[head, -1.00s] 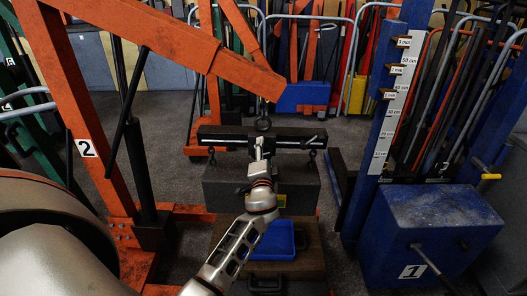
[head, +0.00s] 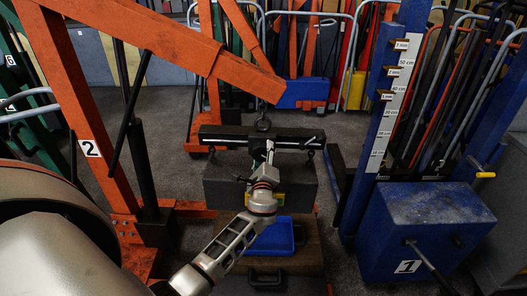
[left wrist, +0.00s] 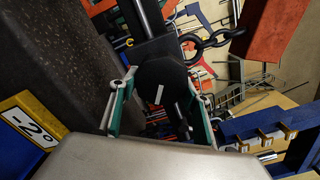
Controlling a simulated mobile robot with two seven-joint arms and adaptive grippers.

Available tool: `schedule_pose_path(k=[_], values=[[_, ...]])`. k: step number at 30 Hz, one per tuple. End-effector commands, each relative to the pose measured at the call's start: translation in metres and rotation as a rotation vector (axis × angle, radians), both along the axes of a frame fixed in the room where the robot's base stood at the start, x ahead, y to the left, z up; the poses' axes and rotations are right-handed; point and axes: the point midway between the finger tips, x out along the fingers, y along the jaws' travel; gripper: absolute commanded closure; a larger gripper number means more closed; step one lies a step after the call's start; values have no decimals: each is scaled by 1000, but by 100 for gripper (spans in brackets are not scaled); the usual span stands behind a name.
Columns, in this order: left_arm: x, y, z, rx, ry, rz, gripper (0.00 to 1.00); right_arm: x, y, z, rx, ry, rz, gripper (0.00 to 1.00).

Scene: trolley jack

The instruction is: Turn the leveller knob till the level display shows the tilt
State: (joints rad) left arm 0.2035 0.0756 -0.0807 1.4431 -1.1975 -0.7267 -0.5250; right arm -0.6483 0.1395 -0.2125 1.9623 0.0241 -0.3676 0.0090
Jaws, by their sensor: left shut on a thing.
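The leveller knob (left wrist: 160,84) is a dark, many-sided disc with a white line, seen in the left wrist view. My left gripper (left wrist: 161,98) is shut on it, with one teal finger pad at each side. In the head view my left gripper (head: 265,168) is at the middle of the dark lifting beam (head: 225,133), and the knob is hidden there. The level display (left wrist: 32,120) reads "-2" with a degree mark on a blue and yellow plate. In the head view only a yellow bit of it (head: 280,198) shows. My right gripper is out of view.
A grey block (head: 226,188) hangs under the beam, from the orange crane (head: 170,38) marked 2. A blue tray (head: 275,238) lies below it. The blue lift (head: 425,225) marked 1 stands to the right. Bare floor (head: 165,100) shows behind the crane.

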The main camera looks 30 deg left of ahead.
Motion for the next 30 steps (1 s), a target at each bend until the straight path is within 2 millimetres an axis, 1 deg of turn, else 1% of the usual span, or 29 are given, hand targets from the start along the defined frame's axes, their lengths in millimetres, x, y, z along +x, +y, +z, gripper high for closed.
schedule_pose_path(k=[1,12,20,24,30], values=[[1,-4,1,35,25,-9,75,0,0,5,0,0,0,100],[0,-3,-1,326,203,-11,75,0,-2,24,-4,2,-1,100],[-1,-3,-3,483,298,-13,75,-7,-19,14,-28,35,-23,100],[-1,-2,-4,542,334,-12,75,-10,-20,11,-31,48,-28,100],[-1,-2,-4,590,362,-12,75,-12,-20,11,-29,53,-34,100]])
